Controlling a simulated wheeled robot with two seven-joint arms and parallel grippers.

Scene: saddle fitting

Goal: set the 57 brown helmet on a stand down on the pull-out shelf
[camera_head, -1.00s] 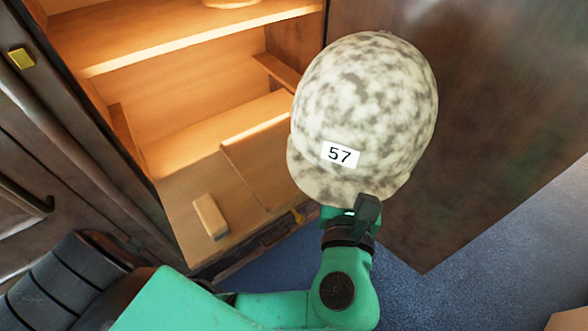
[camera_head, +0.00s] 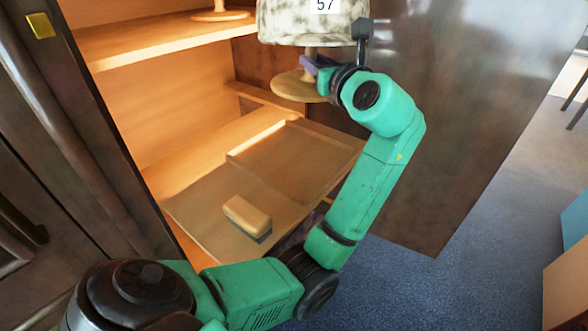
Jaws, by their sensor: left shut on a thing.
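The helmet (camera_head: 300,28) has a mottled off-white and grey-brown shell with a white 57 label; its top is cut off by the upper edge of the head view. It sits on a wooden stand (camera_head: 297,87) with a post and a round base. My left gripper (camera_head: 318,66) is shut on the stand below the helmet, at the post, partly hiding it. The stand's base hangs in the air in front of the cabinet. The pull-out shelf (camera_head: 300,165) is below, a wooden board reaching out of the cabinet. My right gripper is not in view.
A wooden-backed brush (camera_head: 247,217) lies on the shelf's front left part; the shelf's back and right are clear. An upper shelf (camera_head: 140,42) holds another stand base (camera_head: 220,15). An open dark door (camera_head: 440,130) stands on the right. Blue carpet (camera_head: 420,285) is below.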

